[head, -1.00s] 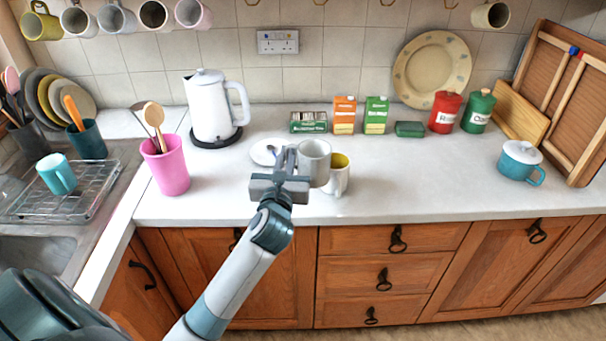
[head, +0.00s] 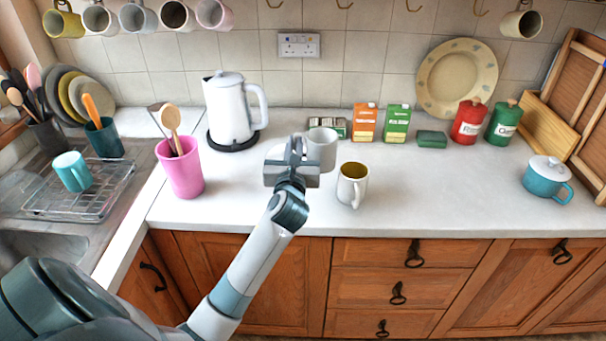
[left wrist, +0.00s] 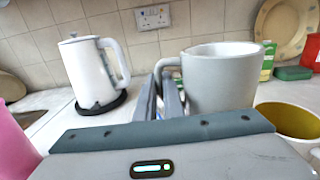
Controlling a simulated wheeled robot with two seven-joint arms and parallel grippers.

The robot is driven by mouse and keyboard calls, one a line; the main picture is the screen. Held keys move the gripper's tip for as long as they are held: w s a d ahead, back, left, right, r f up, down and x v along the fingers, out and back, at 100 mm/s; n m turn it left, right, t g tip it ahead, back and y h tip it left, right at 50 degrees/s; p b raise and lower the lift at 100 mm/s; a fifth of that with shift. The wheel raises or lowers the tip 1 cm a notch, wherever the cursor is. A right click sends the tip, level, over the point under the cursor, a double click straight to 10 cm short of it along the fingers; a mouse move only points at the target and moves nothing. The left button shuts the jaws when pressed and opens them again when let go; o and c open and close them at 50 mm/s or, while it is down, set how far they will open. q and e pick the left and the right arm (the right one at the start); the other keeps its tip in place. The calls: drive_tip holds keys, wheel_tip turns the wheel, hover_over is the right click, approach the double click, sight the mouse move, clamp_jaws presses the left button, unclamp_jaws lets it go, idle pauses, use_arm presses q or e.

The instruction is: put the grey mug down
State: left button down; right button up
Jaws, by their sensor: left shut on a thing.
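The grey mug (head: 320,147) is upright in front of the tea boxes in the head view. My left gripper (head: 297,149) is at its left side, shut on its handle. In the left wrist view the grey mug (left wrist: 222,80) is large, with its handle between the fingers (left wrist: 169,97) of my left gripper. Its base is hidden there, so I cannot tell the gap to the worktop (head: 430,185). My right gripper is not in view.
A white mug with a yellow inside (head: 346,191) stands just in front and right of the grey mug. The kettle (head: 227,112) and pink pot (head: 181,172) are at left. Boxes (head: 365,124) and a green block (head: 432,139) line the back. The worktop right of the white mug is clear.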

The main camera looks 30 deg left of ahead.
use_arm(q)
wheel_tip(320, 180, down, 4)
drive_tip(key=shift+r, duration=0.15)
drive_tip(key=shift+f, duration=1.9)
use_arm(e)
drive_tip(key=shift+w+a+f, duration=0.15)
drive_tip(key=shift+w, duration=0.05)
use_arm(q)
drive_tip(key=shift+f, duration=0.2)
drive_tip(key=shift+f, duration=0.1)
